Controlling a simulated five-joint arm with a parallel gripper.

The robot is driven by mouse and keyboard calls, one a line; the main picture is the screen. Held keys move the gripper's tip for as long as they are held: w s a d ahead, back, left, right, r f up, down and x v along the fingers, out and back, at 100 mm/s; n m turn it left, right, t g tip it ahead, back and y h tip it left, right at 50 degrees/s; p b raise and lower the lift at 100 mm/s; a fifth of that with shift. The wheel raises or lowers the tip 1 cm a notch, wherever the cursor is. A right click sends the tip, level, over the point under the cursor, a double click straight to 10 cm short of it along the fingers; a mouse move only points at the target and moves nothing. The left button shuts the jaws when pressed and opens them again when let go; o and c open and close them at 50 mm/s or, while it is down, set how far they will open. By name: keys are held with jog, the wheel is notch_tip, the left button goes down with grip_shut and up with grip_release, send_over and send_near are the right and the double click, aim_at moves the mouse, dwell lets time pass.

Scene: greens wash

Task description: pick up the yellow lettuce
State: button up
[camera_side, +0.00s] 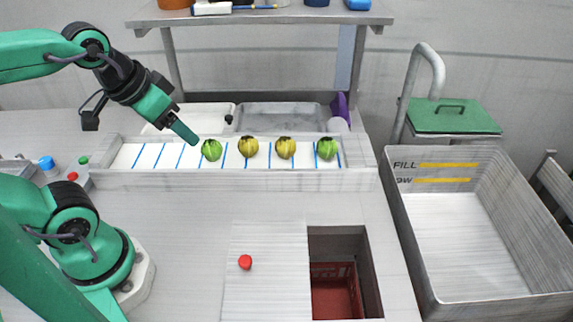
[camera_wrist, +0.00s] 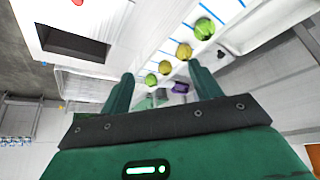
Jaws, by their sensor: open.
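Two yellow lettuces stand in the middle of a row on the long white rack: one yellow lettuce (camera_side: 248,147) and another yellow lettuce (camera_side: 285,149). A green lettuce (camera_side: 211,150) is at the left end of the row and another green lettuce (camera_side: 326,149) at the right end. The wrist view also shows the row, with a yellow lettuce (camera_wrist: 184,51) behind the nearest green lettuce (camera_wrist: 204,28). My gripper (camera_side: 184,131) is above the rack, left of the left green lettuce and apart from it. Its fingers (camera_wrist: 161,74) are spread, with nothing held between them.
The rack (camera_side: 120,181) has blue divider lines and empty slots at its left. In front is a board with a red knob (camera_side: 245,262) beside an opening holding a red crate (camera_side: 335,285). A large grey basin (camera_side: 455,225) is at right. A shelf (camera_side: 260,17) stands behind.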

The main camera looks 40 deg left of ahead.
jog(key=shift+w, duration=0.15)
jog(key=m+g, duration=0.5)
jog(key=m, duration=0.3)
send_over(245, 137)
jog(key=f, duration=1)
jog(key=shift+s+d, duration=0.2)
jog(key=shift+s, duration=0.2)
jog(key=shift+w+a+f+g, duration=0.2)
jog(key=shift+w+f+g, duration=0.15)
jog(key=shift+f, duration=0.25)
jog(key=shift+f, duration=0.1)
jog(key=shift+f, duration=1.2)
jog(key=shift+f, duration=0.1)
